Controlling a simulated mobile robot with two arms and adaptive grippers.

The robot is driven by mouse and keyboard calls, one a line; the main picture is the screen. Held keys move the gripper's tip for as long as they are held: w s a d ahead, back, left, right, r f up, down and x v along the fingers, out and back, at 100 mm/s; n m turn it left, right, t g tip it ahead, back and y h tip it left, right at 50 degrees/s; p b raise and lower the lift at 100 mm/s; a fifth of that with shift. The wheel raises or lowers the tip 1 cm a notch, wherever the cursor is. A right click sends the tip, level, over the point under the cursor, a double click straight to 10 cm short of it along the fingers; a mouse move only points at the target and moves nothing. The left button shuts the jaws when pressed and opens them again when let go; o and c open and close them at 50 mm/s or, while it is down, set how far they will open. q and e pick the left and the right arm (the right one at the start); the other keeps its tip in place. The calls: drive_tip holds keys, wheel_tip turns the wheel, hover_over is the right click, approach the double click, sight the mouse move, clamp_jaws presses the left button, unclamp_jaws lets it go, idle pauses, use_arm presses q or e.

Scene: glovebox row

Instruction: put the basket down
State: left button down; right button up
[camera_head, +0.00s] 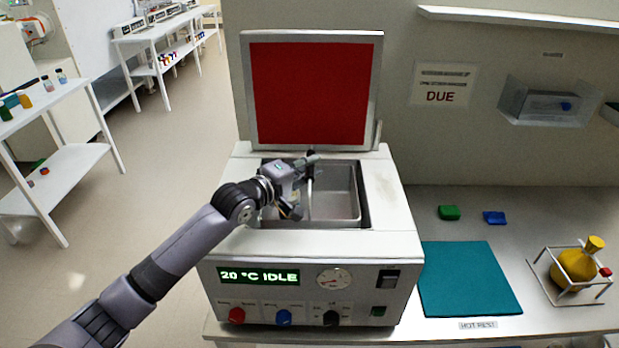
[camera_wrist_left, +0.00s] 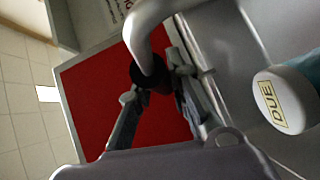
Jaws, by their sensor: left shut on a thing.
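My left gripper (camera_head: 308,165) is over the open well (camera_head: 345,192) of the bath unit. In the left wrist view its two fingers (camera_wrist_left: 160,85) are closed around the black grip of a bent grey metal handle (camera_wrist_left: 150,48), which I take to be the basket's. My right gripper is not in view.
The red-faced lid (camera_head: 312,92) stands open behind the well. The unit's front display (camera_head: 258,276) reads 20 °C IDLE. To the right lie a teal mat (camera_head: 468,280) marked HOT REST, green (camera_head: 449,212) and blue (camera_head: 494,217) pieces, and a yellow flask (camera_head: 575,268) in a wire frame.

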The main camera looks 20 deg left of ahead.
use_arm(q)
wheel_tip(320, 180, down, 2)
drive_tip(key=shift+f, duration=0.8)
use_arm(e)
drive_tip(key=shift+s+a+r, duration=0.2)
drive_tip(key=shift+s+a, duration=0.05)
